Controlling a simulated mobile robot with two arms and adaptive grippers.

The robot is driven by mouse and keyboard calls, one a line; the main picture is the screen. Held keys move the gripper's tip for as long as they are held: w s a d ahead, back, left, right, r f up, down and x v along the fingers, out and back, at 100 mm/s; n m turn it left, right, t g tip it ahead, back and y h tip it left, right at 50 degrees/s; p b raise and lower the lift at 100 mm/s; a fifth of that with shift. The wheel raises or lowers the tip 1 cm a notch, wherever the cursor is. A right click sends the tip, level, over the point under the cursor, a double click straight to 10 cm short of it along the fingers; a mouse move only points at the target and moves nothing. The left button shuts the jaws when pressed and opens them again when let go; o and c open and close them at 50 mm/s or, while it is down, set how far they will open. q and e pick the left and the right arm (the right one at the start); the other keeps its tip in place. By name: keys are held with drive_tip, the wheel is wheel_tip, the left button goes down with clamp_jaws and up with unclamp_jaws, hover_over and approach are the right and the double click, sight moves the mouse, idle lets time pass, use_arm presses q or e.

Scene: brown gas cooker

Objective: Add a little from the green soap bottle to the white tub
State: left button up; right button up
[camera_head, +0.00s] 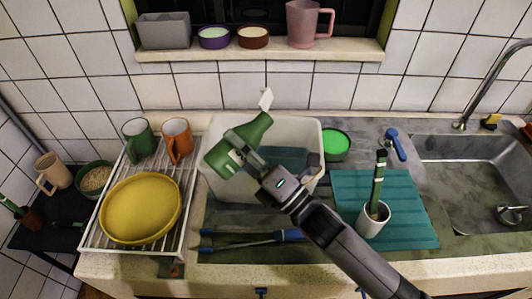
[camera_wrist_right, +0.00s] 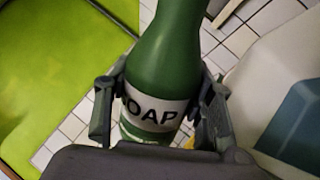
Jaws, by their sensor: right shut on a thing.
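The green soap bottle (camera_head: 248,131) is tilted in the head view, in front of the left and back part of the white tub (camera_head: 312,128). My right gripper (camera_head: 246,161) is shut on the bottle. The right wrist view shows the bottle (camera_wrist_right: 165,60) between both fingers, which close around its white label reading "OAP". The tub holds something bluish, partly hidden by my right arm. A pale corner with a blue area, likely the tub (camera_wrist_right: 262,78), shows at the right of the wrist view. Whether anything flows from the bottle cannot be told. My left gripper is not in view.
A white rack (camera_head: 92,236) left of the tub holds a yellow plate (camera_head: 140,208), a green mug (camera_head: 138,138) and an orange mug (camera_head: 177,139). Right are a green bowl (camera_head: 336,144), a teal mat (camera_head: 408,230) with a white cup (camera_head: 373,220), and a sink (camera_head: 470,165).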

drive_tip(key=shift+s+a+f+m+t+h, duration=0.1)
drive_tip(key=shift+m+t+h, duration=0.25)
drive_tip(key=shift+m, duration=0.55)
drive_tip(key=shift+s+a+m+t+h, duration=0.15)
drive_tip(key=shift+m+t, duration=0.3)
drive_tip(key=shift+m, duration=0.45)
idle(4.7)
